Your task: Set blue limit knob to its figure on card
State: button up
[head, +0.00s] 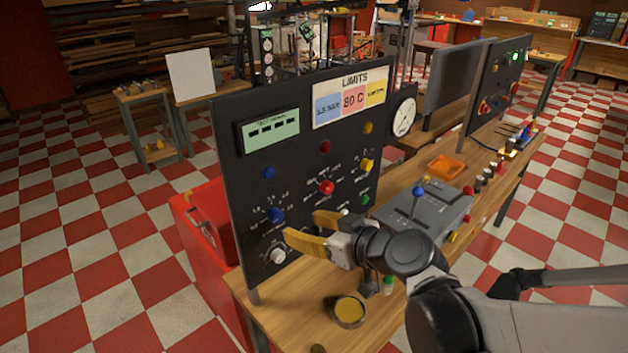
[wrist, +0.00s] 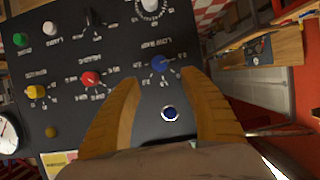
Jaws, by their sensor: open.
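The blue limit knob (head: 275,215) is on the lower left of the black panel, inside a ring of pale scale marks. It also shows in the wrist view (wrist: 161,63), where the panel appears upside down. The limits card (head: 350,96) at the panel's top has blue, red and yellow fields; the blue field's figure (head: 328,106) is too small to read surely. My gripper (head: 304,225) is open and empty, to the right of the knob in the head view. In the wrist view the knob appears between and just beyond the fingertips (wrist: 162,79). I cannot tell the knob's setting.
A red knob (head: 326,187), a yellow knob (head: 366,165) and a white knob (head: 278,256) are on the same panel. A blue lamp (wrist: 169,113) shows between the fingers. A green display (head: 271,130) is at upper left. A yellow-topped tin (head: 349,311) stands on the bench.

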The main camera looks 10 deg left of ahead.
aim_at(279, 219)
jog(key=b+x, duration=0.2)
jog(key=x, duration=0.8)
jog(key=shift+w+a+f+b, duration=0.15)
jog(key=shift+f+b, duration=0.05)
jog(key=shift+b, duration=0.2)
grip_shut()
